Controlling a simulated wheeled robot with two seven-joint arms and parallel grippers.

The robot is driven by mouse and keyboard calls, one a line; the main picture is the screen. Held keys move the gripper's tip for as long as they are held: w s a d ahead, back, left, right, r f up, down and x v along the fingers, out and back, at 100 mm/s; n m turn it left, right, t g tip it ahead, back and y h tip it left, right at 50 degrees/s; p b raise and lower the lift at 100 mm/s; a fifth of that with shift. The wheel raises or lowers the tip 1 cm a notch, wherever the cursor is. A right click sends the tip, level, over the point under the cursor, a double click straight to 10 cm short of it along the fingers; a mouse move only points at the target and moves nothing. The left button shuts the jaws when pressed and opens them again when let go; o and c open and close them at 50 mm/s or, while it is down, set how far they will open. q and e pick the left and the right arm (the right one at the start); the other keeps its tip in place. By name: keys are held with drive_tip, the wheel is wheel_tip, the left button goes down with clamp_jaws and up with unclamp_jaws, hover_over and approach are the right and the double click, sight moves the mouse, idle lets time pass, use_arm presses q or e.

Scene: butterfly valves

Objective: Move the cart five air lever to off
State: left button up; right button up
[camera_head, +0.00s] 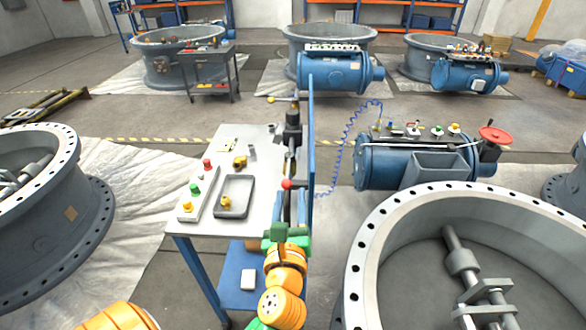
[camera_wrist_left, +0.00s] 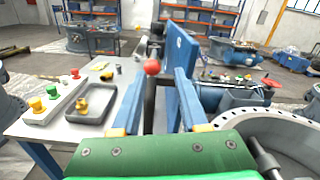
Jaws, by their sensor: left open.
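The cart (camera_head: 222,150) is a light grey table on blue legs with a blue upright panel (camera_head: 311,125) at its right edge. The air lever is a dark stalk with a red ball knob (camera_head: 287,184), near the right side of the cart top. In the left wrist view, the red knob (camera_wrist_left: 152,67) stands up between my fingers, with its dark stalk below. My left gripper (camera_head: 291,206) has blue fingers, spread on either side of the stalk; it also shows in the left wrist view (camera_wrist_left: 158,88). Finger contact cannot be told. My right gripper is not in view.
On the cart are a button box (camera_head: 197,192) with red, green and yellow buttons and a dark tray (camera_head: 234,190) holding a brass fitting. A blue actuator with a red handwheel (camera_head: 495,134) and a large flanged valve ring (camera_head: 372,232) lie to the right.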

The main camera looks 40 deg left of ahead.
sight(288, 170)
use_arm(q)
drive_tip(key=w+a, duration=0.2)
drive_tip(key=w+a+p, duration=0.1)
drive_tip(key=w+a, duration=0.1)
drive_tip(key=shift+w+a, duration=0.15)
drive_tip(key=shift+a, duration=0.2)
drive_tip(key=shift+w+a, duration=0.15)
drive_tip(key=shift+w, duration=0.4)
drive_tip(key=shift+w+a, duration=0.15)
drive_tip(key=shift+w, duration=0.35)
drive_tip(key=shift+w+a, duration=0.1)
drive_tip(key=shift+w, duration=0.35)
drive_tip(key=shift+a+f, duration=0.1)
drive_tip(key=shift+a, duration=0.05)
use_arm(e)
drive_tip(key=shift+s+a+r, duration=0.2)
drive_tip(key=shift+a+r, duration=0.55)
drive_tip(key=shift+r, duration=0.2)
use_arm(q)
drive_tip(key=shift+s, duration=0.1)
clamp_jaws()
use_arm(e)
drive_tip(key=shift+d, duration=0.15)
